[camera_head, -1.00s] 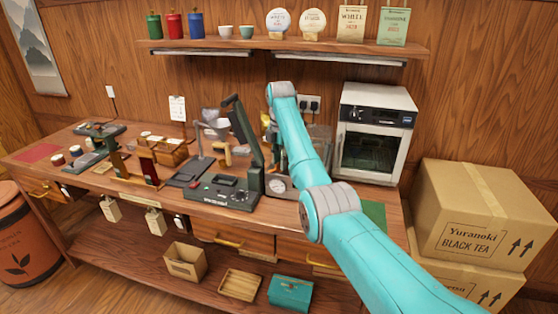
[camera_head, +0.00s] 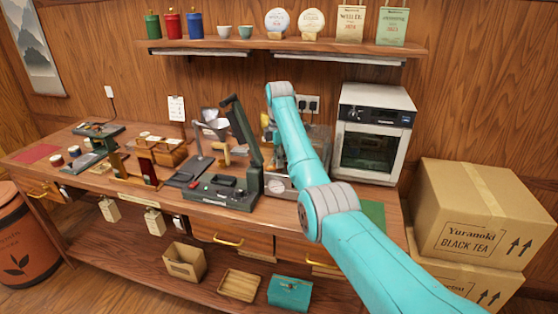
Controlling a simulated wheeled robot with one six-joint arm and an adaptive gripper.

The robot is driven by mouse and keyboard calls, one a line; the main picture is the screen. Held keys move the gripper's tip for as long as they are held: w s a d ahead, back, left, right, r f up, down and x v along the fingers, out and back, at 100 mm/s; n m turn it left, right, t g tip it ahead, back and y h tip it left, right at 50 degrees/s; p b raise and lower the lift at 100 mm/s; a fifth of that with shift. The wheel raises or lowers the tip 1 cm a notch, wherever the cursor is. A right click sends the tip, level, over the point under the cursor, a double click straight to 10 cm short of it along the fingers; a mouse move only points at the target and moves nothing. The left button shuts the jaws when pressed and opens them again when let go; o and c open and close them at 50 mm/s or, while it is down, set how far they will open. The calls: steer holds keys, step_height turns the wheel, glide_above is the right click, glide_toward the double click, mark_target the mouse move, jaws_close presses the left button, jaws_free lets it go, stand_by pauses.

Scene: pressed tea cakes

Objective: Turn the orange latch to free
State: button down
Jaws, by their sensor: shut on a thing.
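I cannot make out the orange latch in the head view. My turquoise arm reaches from the lower right over the workbench (camera_head: 130,186), with its grey upper joint (camera_head: 281,89) above the back of the bench. The far end of the arm drops behind its own turquoise link, so my gripper and what it touches are hidden. A glass-sided machine (camera_head: 319,140) with a grey front (camera_head: 278,184) stands behind and beside the arm, partly covered. A dark green press-like device (camera_head: 222,191) with a raised arm stands just left of it.
A white oven (camera_head: 373,135) stands right of the arm. Cardboard boxes (camera_head: 484,215) are stacked at the far right. A shelf (camera_head: 240,43) with tins, cups and packets runs above. Wooden holders and small tools crowd the bench's left half.

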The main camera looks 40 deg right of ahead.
steer(key=m, duration=0.6)
steer(key=shift+m, duration=0.3)
stand_by(0.4)
steer(key=c, duration=1.2)
jaws_free()
